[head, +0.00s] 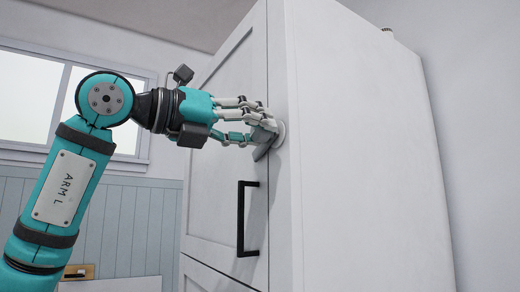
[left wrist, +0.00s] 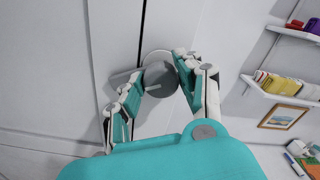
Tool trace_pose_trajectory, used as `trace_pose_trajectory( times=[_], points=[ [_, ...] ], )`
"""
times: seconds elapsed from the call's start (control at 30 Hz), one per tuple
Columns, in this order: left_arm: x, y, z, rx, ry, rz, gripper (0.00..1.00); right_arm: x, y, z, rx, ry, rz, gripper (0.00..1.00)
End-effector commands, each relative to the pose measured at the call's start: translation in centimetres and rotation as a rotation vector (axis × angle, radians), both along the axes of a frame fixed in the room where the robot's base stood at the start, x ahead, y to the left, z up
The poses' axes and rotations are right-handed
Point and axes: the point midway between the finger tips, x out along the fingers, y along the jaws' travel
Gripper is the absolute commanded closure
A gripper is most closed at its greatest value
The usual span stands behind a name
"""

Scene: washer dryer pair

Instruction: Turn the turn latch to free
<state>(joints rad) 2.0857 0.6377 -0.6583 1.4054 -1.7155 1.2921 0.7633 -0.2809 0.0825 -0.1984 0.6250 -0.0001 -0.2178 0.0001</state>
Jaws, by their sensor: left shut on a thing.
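The turn latch (left wrist: 159,78) is a grey round knob with a short flat lever on a pale round plate. It sits on the tall white cabinet's front, beside the door's edge. The lever points to the left in the left wrist view. In the head view, part of the latch (head: 263,151) shows below my fingers, and the rest is hidden behind them. My left gripper (head: 262,122) is at the latch, with its fingers closed on either side of the knob. My right gripper is in neither view.
The white cabinet (head: 360,150) has a door with a black bar handle (head: 241,218) below the latch. A window (head: 28,95) is at the left. Shelves (left wrist: 283,92) with several items and a framed picture (left wrist: 283,117) show at the right in the left wrist view.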

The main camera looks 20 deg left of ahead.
Motion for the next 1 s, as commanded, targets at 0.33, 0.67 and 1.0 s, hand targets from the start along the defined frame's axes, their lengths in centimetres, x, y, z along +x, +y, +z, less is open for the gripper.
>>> trace_pose_trajectory(
  times=[0.33, 0.67, 1.0],
  points=[
    [0.1, 0.2, -0.3, -0.26, 0.206, 0.006, 1.0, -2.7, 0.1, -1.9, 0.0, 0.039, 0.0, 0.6],
    [0.1, 0.2, -0.4, -0.507, 0.398, 0.004, 1.0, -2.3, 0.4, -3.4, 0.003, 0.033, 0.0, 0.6],
    [0.1, 0.3, -0.4, -0.727, 0.57, 0.003, 1.0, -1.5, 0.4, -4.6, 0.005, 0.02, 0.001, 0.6]
  ],
)
